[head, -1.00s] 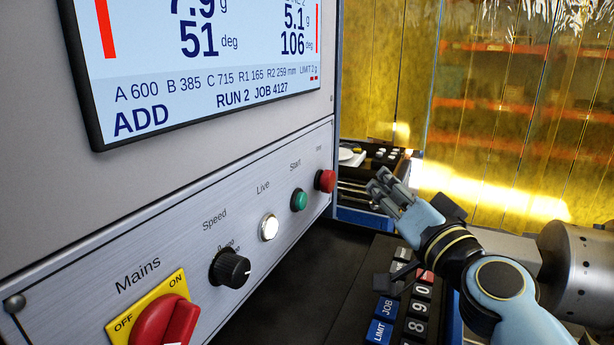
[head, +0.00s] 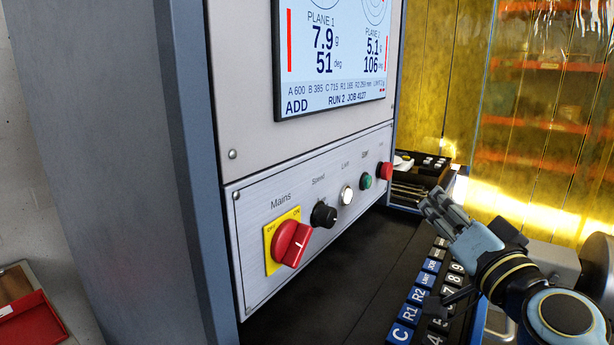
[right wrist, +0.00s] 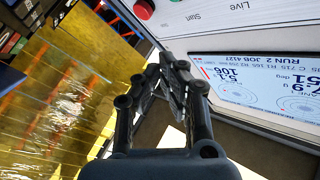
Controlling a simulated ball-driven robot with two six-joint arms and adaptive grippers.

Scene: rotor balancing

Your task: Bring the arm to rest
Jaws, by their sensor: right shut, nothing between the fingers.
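My right gripper (head: 436,207) is shut and empty in the head view, held above the far side of the dark shelf (head: 325,270), in front of the control panel (head: 330,190). Its blue arm comes in from the lower right. In the right wrist view the fingers (right wrist: 172,62) come together at their tips with nothing between them. The cabinet screen (head: 335,55) reads 7.9 g at 51 deg, 5.1 g at 106 deg, and ADD. It also shows in the right wrist view (right wrist: 255,82). My left gripper is not in view.
The panel carries a red Mains switch (head: 289,243), black Speed knob (head: 322,215), white Live lamp (head: 346,195), green Start button (head: 366,181) and red button (head: 385,171). A tray of small parts (head: 418,172) stands beyond. A red bin (head: 35,318) is lower left.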

